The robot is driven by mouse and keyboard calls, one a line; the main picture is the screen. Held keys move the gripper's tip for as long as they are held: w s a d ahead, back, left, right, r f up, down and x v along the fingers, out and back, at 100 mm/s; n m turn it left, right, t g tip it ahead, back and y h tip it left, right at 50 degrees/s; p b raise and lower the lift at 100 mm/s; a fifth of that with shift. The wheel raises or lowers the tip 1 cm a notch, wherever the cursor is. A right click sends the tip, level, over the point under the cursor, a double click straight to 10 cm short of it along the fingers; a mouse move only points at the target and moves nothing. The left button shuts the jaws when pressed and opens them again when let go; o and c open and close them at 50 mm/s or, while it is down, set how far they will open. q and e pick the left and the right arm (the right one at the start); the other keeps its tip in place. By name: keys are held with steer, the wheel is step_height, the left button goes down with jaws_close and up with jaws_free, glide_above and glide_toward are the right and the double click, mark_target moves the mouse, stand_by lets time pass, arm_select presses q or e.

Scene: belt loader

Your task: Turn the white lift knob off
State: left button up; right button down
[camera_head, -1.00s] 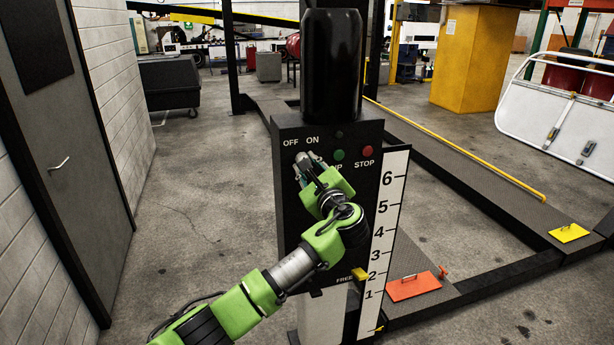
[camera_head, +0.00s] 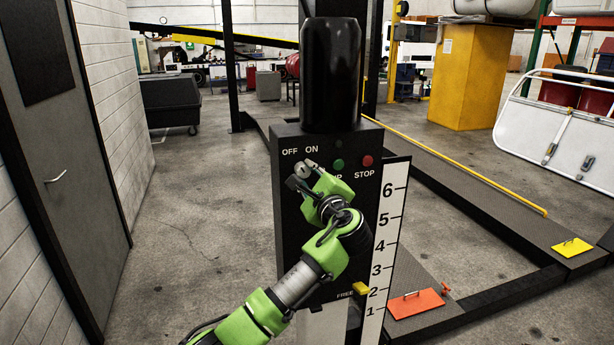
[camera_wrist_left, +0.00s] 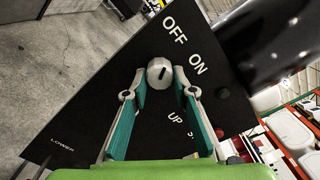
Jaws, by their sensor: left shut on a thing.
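The white lift knob (camera_wrist_left: 159,72) is round with a dark mark on its face. It sits on the black control panel (camera_head: 290,235) near the OFF and ON labels. In the wrist view the mark appears to slant toward OFF. My left gripper (camera_head: 301,177) is at the upper left of the panel, below these labels. In the wrist view its two fingers (camera_wrist_left: 159,75) stand on either side of the knob, shut on it. In the head view the fingers partly hide the knob. My right gripper is in neither view.
A green button (camera_head: 338,164), partly beside my gripper, and a red STOP button (camera_head: 367,160) are to the right. A black cylinder (camera_head: 331,70) stands above the panel. A numbered white scale (camera_head: 386,235) and yellow lever (camera_head: 361,288) are lower right. Open floor (camera_head: 200,230) lies left.

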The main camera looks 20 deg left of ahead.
arm_select(q)
steer(key=o, duration=1.1)
steer(key=shift+s+d, duration=0.15)
steer(key=shift+s, duration=0.1)
steer(key=v, duration=1.1)
steer(key=shift+s+d, duration=0.15)
